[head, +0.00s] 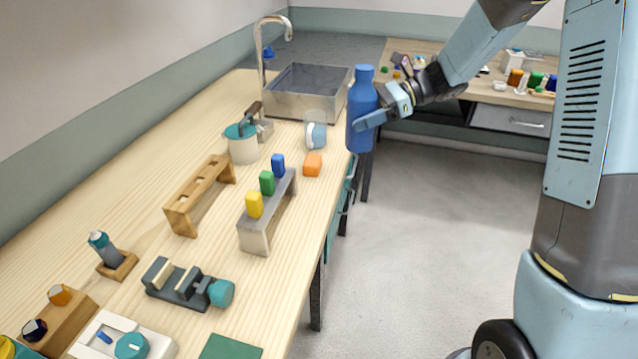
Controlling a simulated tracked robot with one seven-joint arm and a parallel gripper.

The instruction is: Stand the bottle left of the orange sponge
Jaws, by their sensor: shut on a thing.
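The blue bottle (360,108) is upright in the head view, near the right edge of the wooden bench. My gripper (372,118) reaches in from the right and is shut on the bottle at about mid-height. The bottle's base appears at or just beyond the bench edge; I cannot tell whether it touches anything. The orange sponge (313,164) lies on the bench near that edge, to the left of and nearer than the bottle.
A white and blue item (316,135) stands behind the sponge. A grey rack (270,211) with coloured blocks and a wooden rack (200,193) stand to its left. A teal-lidded pot (242,147) and a metal sink (307,92) are farther back. Bare bench lies left of the sponge.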

